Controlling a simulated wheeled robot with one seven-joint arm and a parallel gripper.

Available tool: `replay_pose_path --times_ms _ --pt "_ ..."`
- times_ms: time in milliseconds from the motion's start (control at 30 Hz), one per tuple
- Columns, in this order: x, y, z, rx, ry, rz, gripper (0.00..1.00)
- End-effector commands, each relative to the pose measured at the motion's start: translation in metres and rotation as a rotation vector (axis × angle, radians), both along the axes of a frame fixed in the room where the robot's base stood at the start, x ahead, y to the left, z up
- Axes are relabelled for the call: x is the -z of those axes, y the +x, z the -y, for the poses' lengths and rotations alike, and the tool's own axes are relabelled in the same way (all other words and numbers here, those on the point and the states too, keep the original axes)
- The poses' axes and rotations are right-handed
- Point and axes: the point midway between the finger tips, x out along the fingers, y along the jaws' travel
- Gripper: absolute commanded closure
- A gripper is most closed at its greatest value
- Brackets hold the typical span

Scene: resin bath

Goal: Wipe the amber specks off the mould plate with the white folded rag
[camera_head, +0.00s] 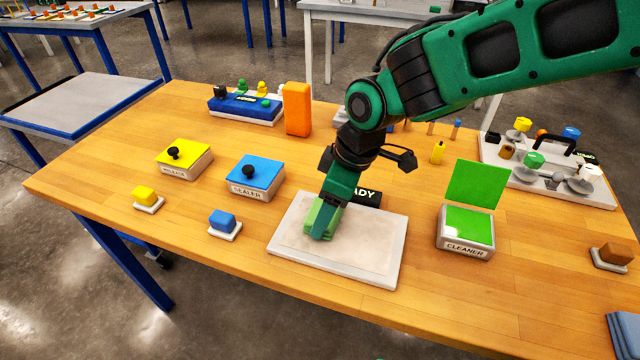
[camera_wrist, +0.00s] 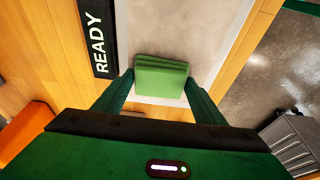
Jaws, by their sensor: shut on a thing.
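My gripper (camera_head: 322,226) is shut on a folded rag (camera_head: 313,214), which looks green, not white. In the wrist view my gripper (camera_wrist: 160,92) has the layered green rag (camera_wrist: 162,76) between its fingers. The rag is at the left part of the mould plate (camera_head: 375,252); I cannot tell whether it presses on the surface. The pale plate has a faint beige tint, and I make out no distinct amber specks. The plate also shows in the wrist view (camera_wrist: 195,32). My fingers hide part of the rag and plate.
Right of the plate stands the CLEANER box (camera_head: 465,235), its green lid (camera_head: 477,183) raised. The SEALER box (camera_head: 254,177), a yellow-lidded box (camera_head: 184,159) and a blue block (camera_head: 222,220) stand left. A READY sign (camera_head: 366,196) and an orange block (camera_head: 297,108) are behind.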

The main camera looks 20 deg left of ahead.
Motion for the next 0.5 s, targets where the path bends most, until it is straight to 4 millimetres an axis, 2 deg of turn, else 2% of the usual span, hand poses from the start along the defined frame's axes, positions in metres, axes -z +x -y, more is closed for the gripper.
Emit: replay_pose_path --times_ms 67,133,500 --pt "-0.004 0.001 0.0 0.002 0.0 -0.001 0.6" --pt "-0.022 0.002 0.0 0.002 0.004 0.004 0.6" --pt "-0.055 0.002 0.003 0.006 0.002 0.002 0.6"
